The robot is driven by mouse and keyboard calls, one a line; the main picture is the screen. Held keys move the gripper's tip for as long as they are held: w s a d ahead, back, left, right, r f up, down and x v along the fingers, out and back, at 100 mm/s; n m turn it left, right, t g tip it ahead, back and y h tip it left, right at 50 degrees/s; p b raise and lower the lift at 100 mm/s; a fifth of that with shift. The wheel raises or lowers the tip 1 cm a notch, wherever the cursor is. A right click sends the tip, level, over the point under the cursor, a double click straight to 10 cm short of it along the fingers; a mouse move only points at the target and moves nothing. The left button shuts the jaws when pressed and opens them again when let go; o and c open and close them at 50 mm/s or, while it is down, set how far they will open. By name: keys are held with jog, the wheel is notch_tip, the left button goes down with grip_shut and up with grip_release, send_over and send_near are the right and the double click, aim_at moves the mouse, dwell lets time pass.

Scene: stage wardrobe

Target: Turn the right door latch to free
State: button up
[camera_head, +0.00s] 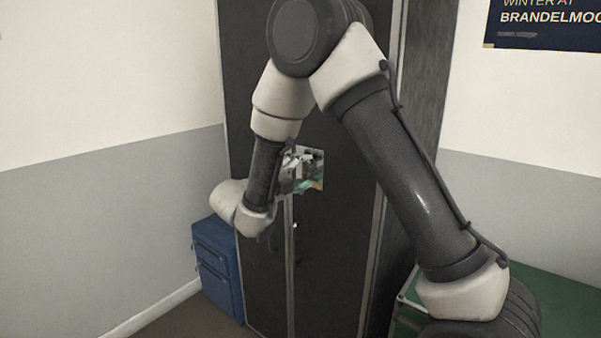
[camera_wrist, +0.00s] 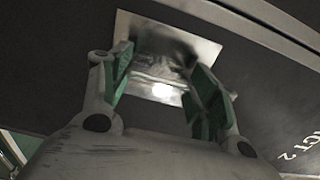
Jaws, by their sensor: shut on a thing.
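The right door (camera_head: 335,240) of a tall dark wardrobe carries a shiny metal plate (camera_wrist: 143,27), which also shows in the head view (camera_head: 317,158). My gripper (camera_head: 301,177) is at this plate, its green-padded fingers on either side of a greyish latch (camera_wrist: 158,68) in the wrist view. The fingers are shut on the latch, though a gap shows between them. The latch is blurred against the reflective plate, so its exact angle cannot be told. In the head view my gripper and wrist hide most of it.
A blue case (camera_head: 217,268) stands on the floor left of the wardrobe. A green-topped surface (camera_head: 560,300) is at the lower right. A poster (camera_head: 545,25) hangs on the right wall. Pale lettering (camera_wrist: 297,143) is on the door.

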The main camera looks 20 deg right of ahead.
jog(key=o, duration=1)
jog(key=v, duration=1.2)
